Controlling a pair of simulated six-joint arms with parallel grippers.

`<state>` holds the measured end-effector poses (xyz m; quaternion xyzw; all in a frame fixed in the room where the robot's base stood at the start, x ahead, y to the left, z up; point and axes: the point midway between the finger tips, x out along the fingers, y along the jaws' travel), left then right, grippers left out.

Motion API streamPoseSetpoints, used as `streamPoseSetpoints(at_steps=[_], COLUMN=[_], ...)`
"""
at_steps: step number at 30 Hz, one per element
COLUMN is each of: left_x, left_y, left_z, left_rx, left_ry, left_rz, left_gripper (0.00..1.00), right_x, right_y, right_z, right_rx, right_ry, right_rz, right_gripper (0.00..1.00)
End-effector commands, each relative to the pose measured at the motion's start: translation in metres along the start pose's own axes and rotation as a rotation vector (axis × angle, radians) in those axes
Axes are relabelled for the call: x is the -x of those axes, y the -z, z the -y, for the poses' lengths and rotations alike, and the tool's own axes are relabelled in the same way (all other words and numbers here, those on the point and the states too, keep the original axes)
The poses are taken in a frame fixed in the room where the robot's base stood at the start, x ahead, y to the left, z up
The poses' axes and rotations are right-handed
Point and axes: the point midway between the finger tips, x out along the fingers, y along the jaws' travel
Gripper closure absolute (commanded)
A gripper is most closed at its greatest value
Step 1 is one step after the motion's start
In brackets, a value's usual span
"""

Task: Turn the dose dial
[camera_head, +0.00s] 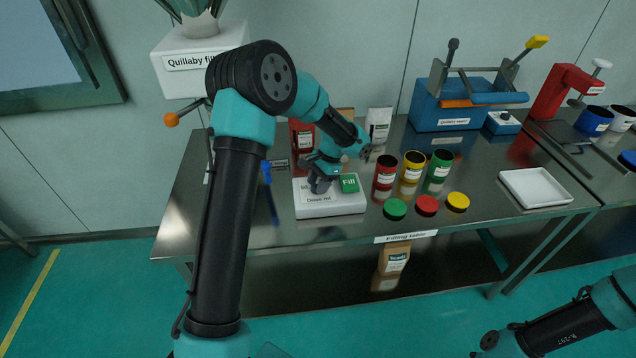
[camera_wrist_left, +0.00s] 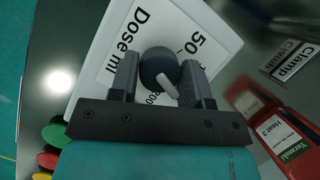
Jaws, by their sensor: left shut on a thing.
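The dose unit (camera_head: 330,208) is a white box on the steel table, with a green Fill button (camera_head: 349,183) on its right side. In the left wrist view its face (camera_wrist_left: 112,62) carries the print "Dose ml" and "50". The dose dial (camera_wrist_left: 158,62) is a dark round knob with a white pointer. My left gripper (camera_wrist_left: 160,78) has one finger on each side of the dial and is shut on it. In the head view my left gripper (camera_head: 320,184) comes down on the box and hides the dial. My right gripper is out of view; only part of that arm shows.
Red, yellow and green jars (camera_head: 413,168) stand right of the box, with several coloured lids (camera_head: 427,206) before them. A white tray (camera_head: 536,188) and a blue machine (camera_head: 450,100) are farther right.

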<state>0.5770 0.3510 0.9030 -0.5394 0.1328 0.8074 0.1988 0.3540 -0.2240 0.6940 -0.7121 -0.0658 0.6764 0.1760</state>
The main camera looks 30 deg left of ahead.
Motion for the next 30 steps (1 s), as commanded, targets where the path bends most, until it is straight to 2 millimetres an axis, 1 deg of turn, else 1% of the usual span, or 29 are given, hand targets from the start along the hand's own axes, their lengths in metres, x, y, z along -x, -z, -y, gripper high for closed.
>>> streamPoseSetpoints(at_steps=[6,17,18,24,30], left_x=[-0.0002,-0.0002,-0.0003,-0.0002,-0.0001], left_y=[0.0002,0.0002,0.0002,0.0001,0.0001], left_z=[-0.0002,-0.0002,-0.0002,-0.0002,-0.0002], left_rx=[-0.037,-0.039,-0.039,-0.038,-0.038], left_ry=[0.015,0.016,0.016,0.016,0.016], left_rz=[0.000,-0.001,-0.001,0.000,0.000], left_gripper=[0.80,0.80,0.53,0.34,0.33], right_x=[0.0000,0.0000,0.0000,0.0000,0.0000], right_y=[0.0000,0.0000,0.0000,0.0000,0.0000], right_z=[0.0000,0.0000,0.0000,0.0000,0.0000], right_rx=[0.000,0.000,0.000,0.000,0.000], right_ry=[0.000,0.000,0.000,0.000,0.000], right_rz=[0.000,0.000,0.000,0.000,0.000], right_gripper=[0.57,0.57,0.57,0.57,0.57])
